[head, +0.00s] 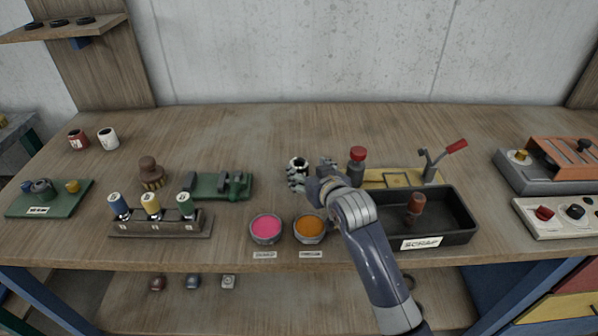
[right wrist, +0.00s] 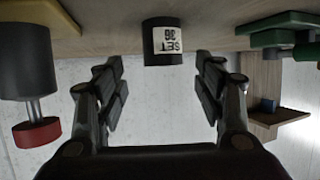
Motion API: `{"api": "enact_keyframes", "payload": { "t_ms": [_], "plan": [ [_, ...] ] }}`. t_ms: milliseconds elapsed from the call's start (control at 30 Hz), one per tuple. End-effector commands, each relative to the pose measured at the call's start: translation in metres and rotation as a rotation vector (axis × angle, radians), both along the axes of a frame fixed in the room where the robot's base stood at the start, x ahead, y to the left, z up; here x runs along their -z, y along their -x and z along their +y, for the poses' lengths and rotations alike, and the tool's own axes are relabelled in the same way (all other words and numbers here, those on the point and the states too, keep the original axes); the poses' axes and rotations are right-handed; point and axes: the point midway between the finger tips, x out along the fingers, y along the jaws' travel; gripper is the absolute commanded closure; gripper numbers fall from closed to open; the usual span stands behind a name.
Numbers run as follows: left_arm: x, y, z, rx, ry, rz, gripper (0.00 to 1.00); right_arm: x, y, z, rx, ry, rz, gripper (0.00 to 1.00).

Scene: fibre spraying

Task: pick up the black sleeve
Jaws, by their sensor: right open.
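The black sleeve (head: 299,162) stands on the wooden bench, partly behind my right gripper (head: 298,179) in the head view. In the right wrist view, which is upside down, the black sleeve (right wrist: 162,41) carries a white label reading "SET 36". My right gripper (right wrist: 160,66) is open, its fingers on either side of the line to the sleeve. The sleeve appears just beyond the fingertips, with nothing held. My left gripper is not in view.
A yellow fixture with a red knob (head: 357,154) and a black scrap tray (head: 462,222) stand right of the gripper. A green clamp fixture (head: 208,186) is left. Pink (head: 266,228) and orange (head: 310,227) cups sit in front. The bench behind is clear.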

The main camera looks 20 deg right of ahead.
Motion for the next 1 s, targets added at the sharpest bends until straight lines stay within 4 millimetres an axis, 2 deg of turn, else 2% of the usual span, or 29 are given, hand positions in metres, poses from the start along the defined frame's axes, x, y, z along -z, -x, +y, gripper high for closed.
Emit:
{"api": "enact_keyframes", "payload": {
  "t_ms": [267, 600, 767, 1000],
  "plan": [
    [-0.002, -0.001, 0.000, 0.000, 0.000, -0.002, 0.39, 0.005, -0.016, 0.002, 0.000, 0.000, 0.000, 0.37],
    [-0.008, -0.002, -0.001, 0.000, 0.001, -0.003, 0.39, 0.017, -0.053, 0.006, 0.000, 0.001, 0.001, 0.37],
    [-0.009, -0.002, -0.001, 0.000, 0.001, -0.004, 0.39, 0.020, -0.060, 0.007, 0.000, 0.001, 0.000, 0.37],
    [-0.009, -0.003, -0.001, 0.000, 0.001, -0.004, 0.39, 0.021, -0.060, 0.007, 0.000, 0.001, 0.000, 0.37]
  ]
}}
